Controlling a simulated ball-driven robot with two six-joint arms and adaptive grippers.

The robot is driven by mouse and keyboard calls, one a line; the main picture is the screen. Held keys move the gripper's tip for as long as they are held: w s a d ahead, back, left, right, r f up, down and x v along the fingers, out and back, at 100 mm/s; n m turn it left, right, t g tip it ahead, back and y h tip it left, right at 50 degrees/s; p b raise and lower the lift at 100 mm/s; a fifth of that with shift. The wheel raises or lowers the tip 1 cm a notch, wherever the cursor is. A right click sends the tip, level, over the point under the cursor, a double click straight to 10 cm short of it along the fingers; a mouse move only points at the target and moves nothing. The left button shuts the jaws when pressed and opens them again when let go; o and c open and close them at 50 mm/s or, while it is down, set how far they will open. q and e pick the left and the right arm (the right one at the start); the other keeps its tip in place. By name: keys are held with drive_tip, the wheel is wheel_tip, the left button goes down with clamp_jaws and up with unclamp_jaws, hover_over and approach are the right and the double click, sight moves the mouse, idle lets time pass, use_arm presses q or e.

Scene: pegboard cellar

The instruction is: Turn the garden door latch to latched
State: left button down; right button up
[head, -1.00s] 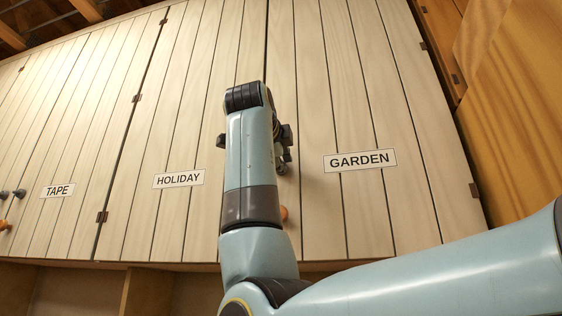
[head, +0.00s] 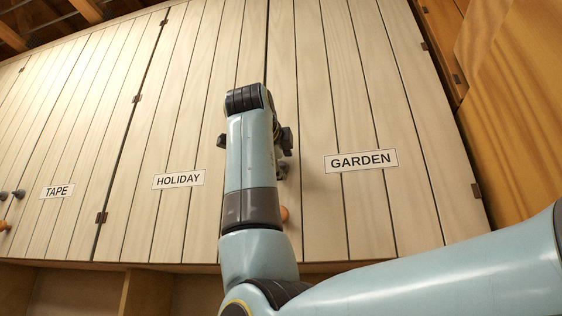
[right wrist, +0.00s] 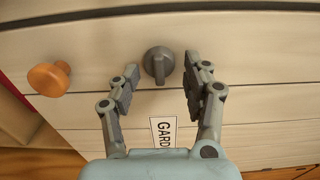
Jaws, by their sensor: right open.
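The garden door latch (right wrist: 158,65) is a grey round knob with a raised bar. In the right wrist view the bar runs up and down, across the door's plank lines and along the label's text direction. My right gripper (right wrist: 160,74) is open, with one finger on each side of the latch and gaps visible between. In the head view my right gripper (head: 284,145) is mostly hidden behind my right arm, which also hides much of the latch area. The garden door (head: 352,100) is pale planked wood with a GARDEN label (head: 361,161). My left gripper is not in view.
An orange knob (right wrist: 48,78) sits beside the latch on the garden door; it also shows partly in the head view (head: 284,213). The holiday door (head: 190,120) and tape door (head: 60,130) stand to the left. Open shelf space lies below the doors.

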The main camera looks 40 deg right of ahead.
drive_tip(key=shift+s+a, duration=0.2)
drive_tip(key=v, duration=0.7)
drive_tip(key=shift+w, duration=0.1)
drive_tip(key=shift+f, duration=0.15)
idle(0.4)
